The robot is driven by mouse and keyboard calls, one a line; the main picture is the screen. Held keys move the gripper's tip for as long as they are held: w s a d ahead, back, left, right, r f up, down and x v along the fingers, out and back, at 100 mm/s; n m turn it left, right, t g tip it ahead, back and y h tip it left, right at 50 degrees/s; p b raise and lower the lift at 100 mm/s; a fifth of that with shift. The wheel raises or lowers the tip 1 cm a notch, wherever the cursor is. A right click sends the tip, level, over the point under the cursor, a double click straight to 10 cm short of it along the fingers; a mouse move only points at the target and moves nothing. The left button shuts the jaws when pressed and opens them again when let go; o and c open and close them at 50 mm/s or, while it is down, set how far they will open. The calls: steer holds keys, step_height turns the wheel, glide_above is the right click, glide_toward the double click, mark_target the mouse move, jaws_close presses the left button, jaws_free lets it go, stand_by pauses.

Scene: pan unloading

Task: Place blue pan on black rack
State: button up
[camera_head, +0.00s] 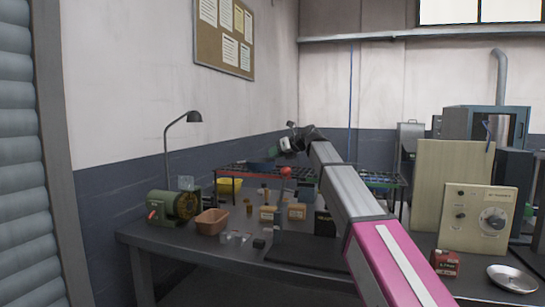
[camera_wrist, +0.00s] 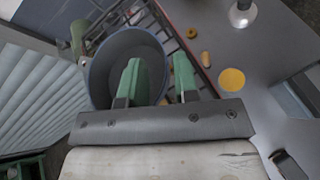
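The blue pan (camera_wrist: 98,78) fills the middle left of the wrist view, seen from above into its round, empty inside. My gripper (camera_wrist: 158,72) has two green fingers set apart. The left finger overlaps the inside of the pan and the right finger is outside its right wall, so the rim lies between them. I cannot tell if either finger touches it. A black wire rack (camera_wrist: 172,28) with a red edge runs beside and behind the pan. In the head view my gripper (camera_head: 290,146) is small, above the far-left rack.
The workbench (camera_head: 185,246) holds a green grinder (camera_head: 172,207), a brown tray (camera_head: 211,221), a yellow bin (camera_head: 229,186) and several small boxes. A desk lamp (camera_head: 181,119) stands at the left. A beige control box (camera_head: 478,220) and a metal dish (camera_head: 512,279) are at the right.

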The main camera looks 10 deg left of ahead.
steer(key=v, duration=0.9)
steer(key=shift+s+d, duration=0.15)
steer(key=shift+d, duration=0.1)
